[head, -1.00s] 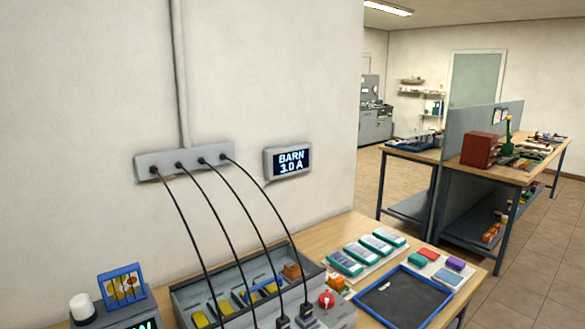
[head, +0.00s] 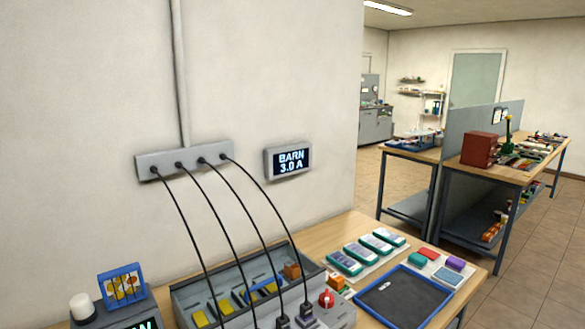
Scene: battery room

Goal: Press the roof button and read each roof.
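A wall display (head: 288,161) reads "BARN 3.0 A" in light letters on a dark screen. A red round knob or button (head: 327,299) sits on a grey block at the right end of the grey bench unit (head: 188,290). A white domed cap (head: 81,306) stands on a grey box at the lower left, and that box's green-lit screen (head: 138,325) is mostly cut off by the bottom edge. I cannot tell which of these is the roof button. A blue-framed piece with yellow discs (head: 123,285) stands on the same box. Neither of my grippers is in view.
Black cables run from a wall strip (head: 185,159) down to the bench unit. Teal-edged devices (head: 361,252) lie on the wooden bench beside a dark blue-rimmed tray (head: 364,303) and small coloured blocks (head: 447,277). Another workbench (head: 500,174) stands behind at the right.

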